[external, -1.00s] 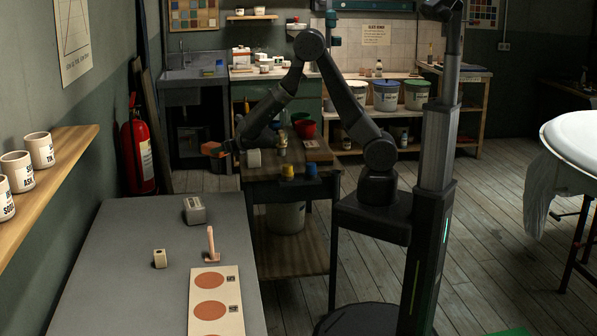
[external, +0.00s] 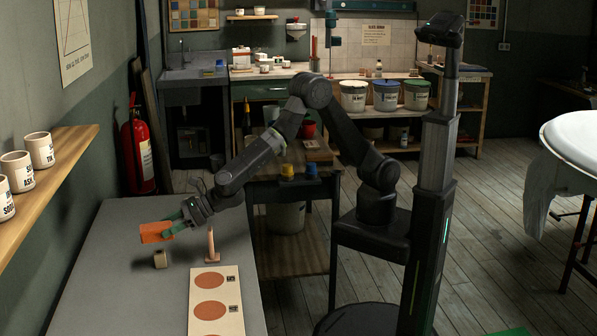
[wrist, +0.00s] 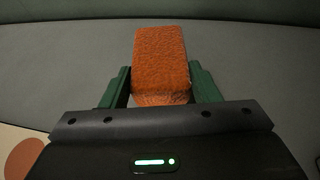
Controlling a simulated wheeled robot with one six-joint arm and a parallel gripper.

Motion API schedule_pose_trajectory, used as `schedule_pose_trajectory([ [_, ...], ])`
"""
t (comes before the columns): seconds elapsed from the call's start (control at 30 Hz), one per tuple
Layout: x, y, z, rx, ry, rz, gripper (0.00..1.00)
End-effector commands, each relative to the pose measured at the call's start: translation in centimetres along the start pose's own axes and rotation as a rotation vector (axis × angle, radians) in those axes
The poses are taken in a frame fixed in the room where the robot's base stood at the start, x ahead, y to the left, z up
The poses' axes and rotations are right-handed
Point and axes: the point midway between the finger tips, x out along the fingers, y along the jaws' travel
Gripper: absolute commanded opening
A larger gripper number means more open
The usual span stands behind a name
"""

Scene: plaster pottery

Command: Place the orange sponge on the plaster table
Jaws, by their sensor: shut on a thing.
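The orange sponge (external: 155,232) is held in my gripper (external: 175,227) above the far half of the grey plaster table (external: 110,290). In the wrist view the sponge (wrist: 161,62) sits between the two green fingers of my gripper (wrist: 162,90), which is shut on it. The grey tabletop (wrist: 60,70) spreads out beyond and below it. Whether the sponge touches the table cannot be told, but in the external view it appears raised.
A board with orange discs (external: 214,300) lies at the table's right. A shelf with mugs (external: 45,180) is at left. The table's front left is clear.

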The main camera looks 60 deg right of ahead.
Motion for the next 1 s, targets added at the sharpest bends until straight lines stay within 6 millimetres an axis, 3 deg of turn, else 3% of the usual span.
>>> schedule_pose_trajectory([
  [0.03,0.4,2.8,-0.3,-0.015,-0.002,0.042,0.31],
  [0.1,0.5,5.7,-0.4,-0.034,-0.002,0.088,0.31],
  [0.2,0.6,9.1,-0.5,-0.057,-0.001,0.139,0.31],
  [0.33,0.4,11.7,-0.5,-0.073,0.000,0.179,0.31],
  [0.5,1.0,12.8,-2.1,-0.082,0.001,0.196,0.31],
  [0.7,2.2,12.7,-5.2,-0.082,0.003,0.195,0.31],
  [1.0,3.3,12.7,-7.7,-0.081,0.002,0.195,0.31],
])
